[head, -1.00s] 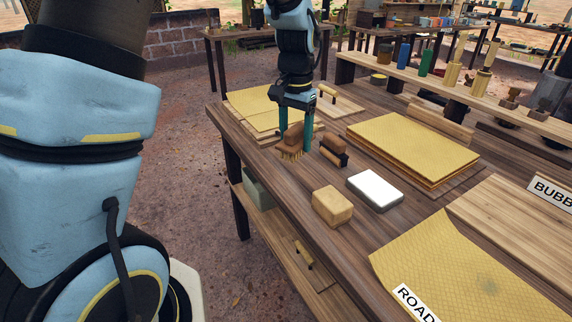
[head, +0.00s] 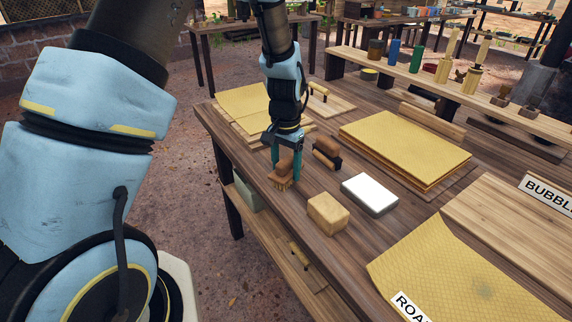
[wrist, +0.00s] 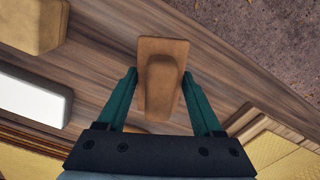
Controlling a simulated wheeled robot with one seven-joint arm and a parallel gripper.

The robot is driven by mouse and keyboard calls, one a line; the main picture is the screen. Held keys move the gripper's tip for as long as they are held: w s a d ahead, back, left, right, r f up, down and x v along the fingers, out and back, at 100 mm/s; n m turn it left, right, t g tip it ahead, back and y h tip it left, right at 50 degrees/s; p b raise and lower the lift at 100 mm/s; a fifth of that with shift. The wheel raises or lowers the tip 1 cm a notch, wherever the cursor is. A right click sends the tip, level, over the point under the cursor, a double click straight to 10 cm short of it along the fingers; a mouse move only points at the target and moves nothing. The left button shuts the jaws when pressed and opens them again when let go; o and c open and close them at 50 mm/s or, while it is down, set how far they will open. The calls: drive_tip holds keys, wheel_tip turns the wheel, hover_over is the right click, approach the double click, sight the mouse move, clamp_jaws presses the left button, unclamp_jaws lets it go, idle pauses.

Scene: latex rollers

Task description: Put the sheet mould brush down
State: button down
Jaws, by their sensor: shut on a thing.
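The sheet mould brush (head: 284,170) has a brown wooden back and pale bristles that point down. It is upright between the fingers of my gripper (head: 286,168), near the front edge of the workbench (head: 290,217). I cannot tell whether its bristles touch the wood. In the wrist view, my gripper (wrist: 160,80) is shut on the brush's raised wooden grip (wrist: 160,85), one teal finger on each side. The bristles are hidden beneath the back there.
A brown and black brush-like tool (head: 326,153) lies just right of the held brush. A tan block (head: 327,213) and a white slab (head: 370,193) lie nearer. Yellow sheets (head: 408,142) are stacked to the right. Bare wood surrounds the brush.

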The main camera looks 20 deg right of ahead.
sight(286, 160)
drive_tip(key=shift+f, duration=0.2)
drive_tip(key=shift+c, duration=0.2)
unclamp_jaws()
wheel_tip(286, 160, up, 12)
drive_tip(key=b, duration=0.3)
drive_tip(key=shift+r, duration=0.15)
drive_tip(key=s+a+f+n, duration=0.1)
drive_tip(key=a+n, duration=0.4)
drive_tip(key=a, duration=1)
drive_tip(key=s+a+n+t, duration=0.1)
drive_tip(key=s+a+n, duration=0.2)
drive_tip(key=a, duration=1.2)
drive_tip(key=shift+f+n+t, duration=0.3)
drive_tip(key=shift+f+n, duration=0.1)
drive_tip(key=shift+n, duration=0.6)
drive_tip(key=shift+a, duration=0.1)
